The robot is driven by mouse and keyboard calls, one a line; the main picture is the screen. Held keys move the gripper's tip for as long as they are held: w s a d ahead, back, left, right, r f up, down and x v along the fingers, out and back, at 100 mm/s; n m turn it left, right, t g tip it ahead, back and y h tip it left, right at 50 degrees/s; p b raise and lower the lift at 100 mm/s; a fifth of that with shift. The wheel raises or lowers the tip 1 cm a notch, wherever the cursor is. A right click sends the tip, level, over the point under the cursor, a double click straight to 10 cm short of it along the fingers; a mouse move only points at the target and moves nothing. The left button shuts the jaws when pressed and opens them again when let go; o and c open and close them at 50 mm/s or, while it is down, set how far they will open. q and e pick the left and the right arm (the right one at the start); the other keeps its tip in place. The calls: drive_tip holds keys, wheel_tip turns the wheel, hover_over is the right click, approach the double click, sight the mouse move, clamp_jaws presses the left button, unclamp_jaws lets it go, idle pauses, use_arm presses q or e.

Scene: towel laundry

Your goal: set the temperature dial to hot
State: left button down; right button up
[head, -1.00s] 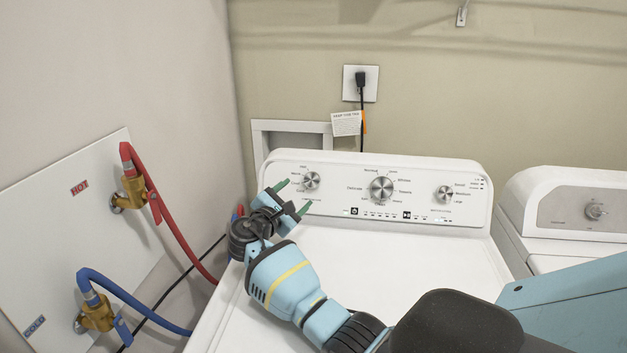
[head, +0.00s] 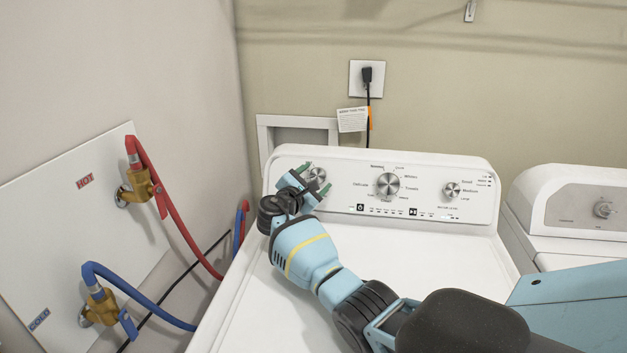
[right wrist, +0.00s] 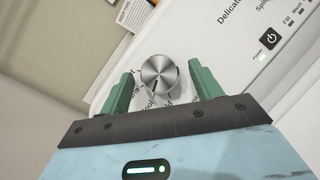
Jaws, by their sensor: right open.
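The temperature dial (head: 317,176) is the leftmost silver knob on the washer's white control panel (head: 345,206). In the head view it is partly hidden by my right gripper (head: 316,178). In the right wrist view the dial (right wrist: 159,74) sits between the two green fingers of my right gripper (right wrist: 160,88), with a gap on each side. The fingers are open. The dial's mark points down toward the gripper; the labels around it are partly hidden, and "Cool" and "Warm" are only partly readable. My left gripper is not in view.
The panel also has a larger middle knob (head: 387,184) and a right knob (head: 452,190). A second white machine (head: 570,215) stands at the right. Red (head: 175,215) and blue hoses (head: 150,305) run along the left wall. The washer's top (head: 430,260) is clear apart from my arm.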

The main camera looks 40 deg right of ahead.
drive_tip(key=c, duration=1)
drive_tip(key=shift+o, duration=0.2)
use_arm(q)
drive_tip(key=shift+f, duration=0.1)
